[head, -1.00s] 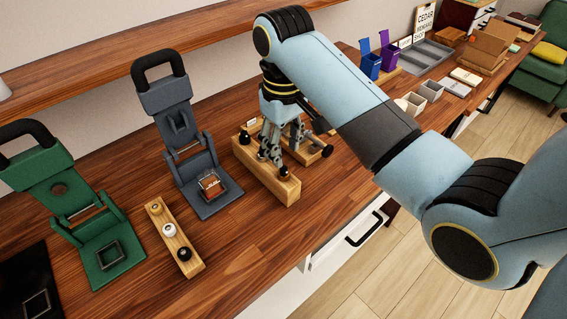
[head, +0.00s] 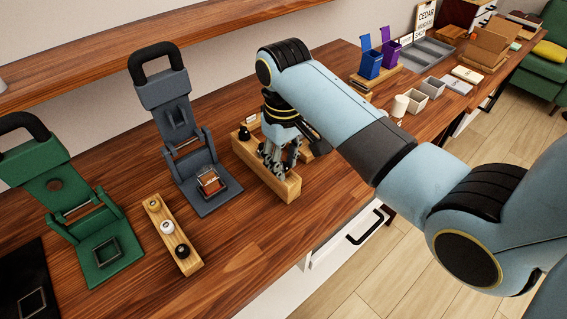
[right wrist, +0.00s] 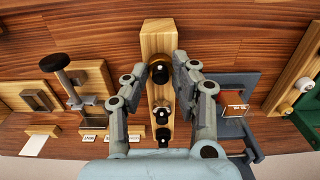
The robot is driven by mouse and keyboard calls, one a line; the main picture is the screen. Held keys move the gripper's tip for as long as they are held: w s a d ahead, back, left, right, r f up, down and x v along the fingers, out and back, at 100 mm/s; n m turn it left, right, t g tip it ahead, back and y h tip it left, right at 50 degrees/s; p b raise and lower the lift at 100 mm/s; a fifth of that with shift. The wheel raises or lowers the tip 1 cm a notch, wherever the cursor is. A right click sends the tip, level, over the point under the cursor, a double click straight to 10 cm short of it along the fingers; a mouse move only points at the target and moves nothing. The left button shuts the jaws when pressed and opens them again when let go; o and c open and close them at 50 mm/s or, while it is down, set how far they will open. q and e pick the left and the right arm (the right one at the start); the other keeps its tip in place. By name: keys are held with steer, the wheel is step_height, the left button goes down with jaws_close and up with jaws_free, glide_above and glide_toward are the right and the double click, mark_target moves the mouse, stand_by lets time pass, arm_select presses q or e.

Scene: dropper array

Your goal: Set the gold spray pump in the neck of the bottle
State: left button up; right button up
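My right gripper (head: 277,160) is low over the wooden rack (head: 287,190). In the right wrist view its fingers (right wrist: 160,68) are apart on either side of a dark-topped piece with a brownish-gold collar (right wrist: 159,72), which looks like the gold spray pump. The piece stands upright at the rack's near end; I cannot tell whether the fingers touch it. Behind it stand more black-topped pieces (right wrist: 162,114). My left gripper is out of view.
A second wooden rack (head: 192,266) with a few round caps lies left of the first. A green press stand (head: 108,262) is farther left. Blue (head: 370,63) and purple holders and grey trays stand at the back right. Wood surface in front of the grey stand is clear.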

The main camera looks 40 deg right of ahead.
jaws_close()
steer(key=shift+r+p, duration=0.7)
steer(key=shift+r, duration=2.95)
